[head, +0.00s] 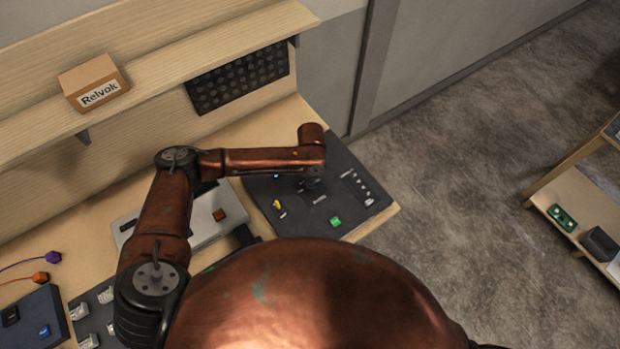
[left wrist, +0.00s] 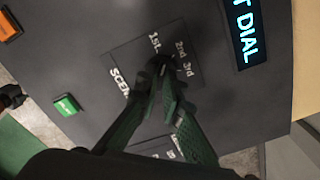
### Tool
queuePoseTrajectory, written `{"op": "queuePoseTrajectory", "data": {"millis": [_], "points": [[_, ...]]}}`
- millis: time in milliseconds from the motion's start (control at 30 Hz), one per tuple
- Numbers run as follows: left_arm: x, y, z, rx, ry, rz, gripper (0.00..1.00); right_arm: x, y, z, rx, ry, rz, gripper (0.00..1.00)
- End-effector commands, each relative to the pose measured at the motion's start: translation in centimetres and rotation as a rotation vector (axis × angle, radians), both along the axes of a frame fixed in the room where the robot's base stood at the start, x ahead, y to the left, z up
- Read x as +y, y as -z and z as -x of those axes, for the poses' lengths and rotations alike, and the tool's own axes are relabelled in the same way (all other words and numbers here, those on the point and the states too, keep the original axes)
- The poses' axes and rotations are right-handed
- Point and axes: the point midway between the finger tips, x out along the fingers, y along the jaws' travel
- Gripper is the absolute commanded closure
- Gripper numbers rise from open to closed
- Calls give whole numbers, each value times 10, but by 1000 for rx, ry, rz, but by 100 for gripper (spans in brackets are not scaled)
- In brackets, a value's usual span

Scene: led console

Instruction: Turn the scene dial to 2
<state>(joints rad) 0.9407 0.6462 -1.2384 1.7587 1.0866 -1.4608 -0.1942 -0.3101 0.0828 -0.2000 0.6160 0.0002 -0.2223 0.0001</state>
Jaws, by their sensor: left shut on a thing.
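The dark console (head: 262,187) stands at the right end of the desk. My left gripper (head: 312,184) reaches down onto its middle. In the left wrist view, the scene dial (left wrist: 160,64) is a dark knob on a panel marked SCENE, with 1st, 2nd and 3rd printed around it. My left gripper (left wrist: 164,88) is shut on the knob, its two fingers covering most of it. The knob's pointer is hidden, so I cannot tell its setting. My right gripper is not in view.
A lit display (left wrist: 247,32) reading "T DIAL" lies beside the dial panel. A Relvok box (head: 93,82) sits on the shelf.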

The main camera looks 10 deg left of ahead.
Motion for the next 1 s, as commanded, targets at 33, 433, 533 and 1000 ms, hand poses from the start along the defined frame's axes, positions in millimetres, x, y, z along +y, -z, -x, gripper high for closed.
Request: {"op": "queuePoseTrajectory", "data": {"millis": [33,433,533,1000], "points": [[-1,4,7,15,42,-1,100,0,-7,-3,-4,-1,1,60],[-1,6,8,15,337,1,100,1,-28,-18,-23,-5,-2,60],[-1,7,8,16,383,1,100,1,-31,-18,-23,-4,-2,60],[-2,8,8,14,463,3,100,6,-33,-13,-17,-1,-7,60]]}}
